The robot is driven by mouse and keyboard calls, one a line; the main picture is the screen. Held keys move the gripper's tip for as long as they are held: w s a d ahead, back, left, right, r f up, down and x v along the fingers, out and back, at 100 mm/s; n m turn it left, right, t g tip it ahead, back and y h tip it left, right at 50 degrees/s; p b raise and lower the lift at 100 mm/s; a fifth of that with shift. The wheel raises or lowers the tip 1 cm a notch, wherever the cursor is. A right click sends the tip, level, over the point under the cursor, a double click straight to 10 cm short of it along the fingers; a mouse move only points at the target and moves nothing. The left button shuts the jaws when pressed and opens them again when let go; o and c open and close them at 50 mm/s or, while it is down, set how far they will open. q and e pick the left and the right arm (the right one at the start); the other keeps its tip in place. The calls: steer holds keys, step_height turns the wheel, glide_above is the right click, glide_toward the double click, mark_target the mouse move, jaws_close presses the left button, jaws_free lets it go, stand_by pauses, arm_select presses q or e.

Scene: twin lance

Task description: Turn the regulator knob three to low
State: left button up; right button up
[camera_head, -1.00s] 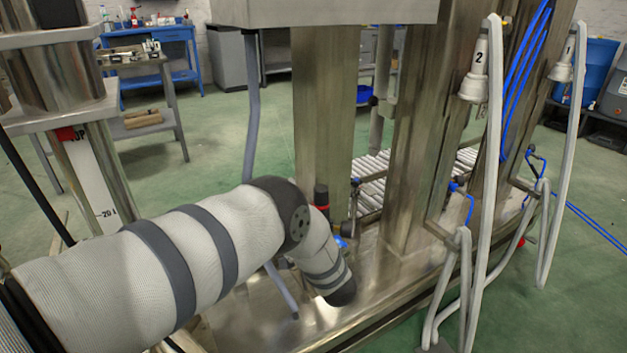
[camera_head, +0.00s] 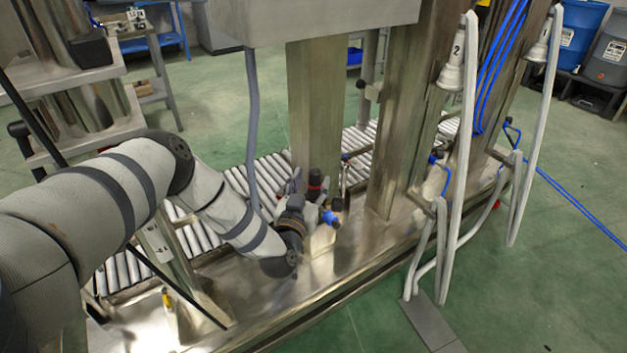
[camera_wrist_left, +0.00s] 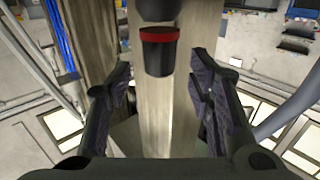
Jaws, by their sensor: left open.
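A black knob with a red band (camera_head: 315,184) stands in front of a metal post, at the middle of the head view. It also shows at the top centre of the left wrist view (camera_wrist_left: 159,52). No number is readable on it, so I cannot tell if it is regulator knob three. My left gripper (camera_head: 311,198) is at this knob, partly hidden by its own wrist. In the left wrist view my left gripper (camera_wrist_left: 160,92) is open, one finger on each side of the picture, with nothing held between them. My right gripper is not in view.
A smaller black knob (camera_head: 337,204) with a blue part sits just right of the gripper. A grey hose (camera_head: 252,130) hangs left of it. Metal posts (camera_head: 400,110) and white hoses (camera_head: 461,170) stand to the right. A roller conveyor (camera_head: 262,177) runs behind.

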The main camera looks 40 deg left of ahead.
arm_select(q)
steer(key=shift+x, duration=0.9)
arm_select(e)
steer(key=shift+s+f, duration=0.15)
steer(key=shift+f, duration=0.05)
arm_select(q)
steer(key=shift+c, duration=0.4)
jaws_close()
steer(key=shift+w+d+n+g+y, duration=0.15)
steer(key=shift+n+g+y, duration=0.1)
steer(key=shift+n+y, duration=0.2)
steer(key=shift+s+d+n+g+y, duration=0.15)
steer(key=shift+n+g+y, duration=0.15)
steer(key=shift+y, duration=0.25)
steer(key=n+g+y, duration=0.1)
steer(key=n+y+b, duration=0.1)
steer(key=shift+w+d+f+g+y, duration=0.15)
steer(key=shift+w+g+y, duration=0.05)
steer(key=shift+g+y, duration=0.2)
steer(key=shift+n+g+y, duration=0.55)
steer(key=shift+n+y, duration=0.1)
steer(key=shift+y, duration=0.15)
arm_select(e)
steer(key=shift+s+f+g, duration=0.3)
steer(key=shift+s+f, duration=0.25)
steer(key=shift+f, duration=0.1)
arm_select(q)
steer(key=shift+o, duration=0.4)
jaws_free()
